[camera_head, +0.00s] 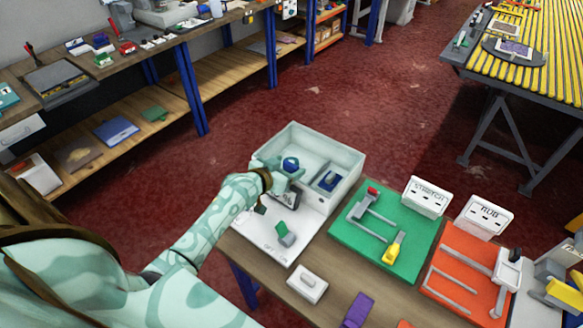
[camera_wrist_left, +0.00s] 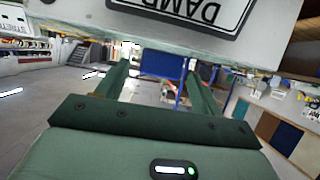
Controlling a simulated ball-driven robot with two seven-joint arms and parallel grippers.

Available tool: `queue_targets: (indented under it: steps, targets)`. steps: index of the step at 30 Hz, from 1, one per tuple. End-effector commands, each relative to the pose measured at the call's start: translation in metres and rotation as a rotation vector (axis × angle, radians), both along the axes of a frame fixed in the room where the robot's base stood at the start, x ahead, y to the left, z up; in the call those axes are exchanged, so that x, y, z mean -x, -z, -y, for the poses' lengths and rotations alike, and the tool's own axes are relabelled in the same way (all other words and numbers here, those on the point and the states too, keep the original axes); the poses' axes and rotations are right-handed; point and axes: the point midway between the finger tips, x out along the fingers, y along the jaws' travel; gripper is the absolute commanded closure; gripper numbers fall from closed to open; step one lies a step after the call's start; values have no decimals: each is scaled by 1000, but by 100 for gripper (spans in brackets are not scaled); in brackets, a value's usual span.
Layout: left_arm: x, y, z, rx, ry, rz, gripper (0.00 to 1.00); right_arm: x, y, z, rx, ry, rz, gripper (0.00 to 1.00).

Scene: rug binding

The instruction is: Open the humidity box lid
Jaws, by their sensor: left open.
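The white humidity box (camera_head: 345,160) stands at the back left of the near bench in the head view. My left gripper (camera_head: 291,198) is at the box's near left side, hiding part of that wall. In the left wrist view my open left gripper (camera_wrist_left: 160,85) has empty space between its green fingers. A pale panel (camera_wrist_left: 85,15) with an upside-down "DAMP" label (camera_wrist_left: 190,12) is just above them.
A white board (camera_head: 262,228) with a green piece (camera_head: 285,234) lies before the box. A green board (camera_head: 360,245) and an orange board (camera_head: 455,285) are to the right. A white block (camera_head: 307,284) and a purple piece (camera_head: 357,309) lie nearer. Red floor separates the benches.

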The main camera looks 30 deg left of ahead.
Motion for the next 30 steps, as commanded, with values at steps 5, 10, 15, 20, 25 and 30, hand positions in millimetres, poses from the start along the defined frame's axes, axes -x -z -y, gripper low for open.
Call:
queue_targets:
  steps: [5,10,15,20,25,30]
  targets:
    - [-17,8,2,1,0,1,33,1,7,3,4,-1,-2,100]
    - [-21,9,2,1,0,-1,33,1,7,5,6,-1,-1,100]
    - [-20,8,2,1,0,0,36,1,7,5,7,-1,-1,100]
    - [-20,8,2,1,0,0,80,1,7,5,7,-1,-1,100]
    - [-20,7,2,1,0,-2,96,0,5,5,7,-1,-1,100]
    - [-22,-3,2,-2,0,-27,96,-1,-10,5,6,-1,3,100]
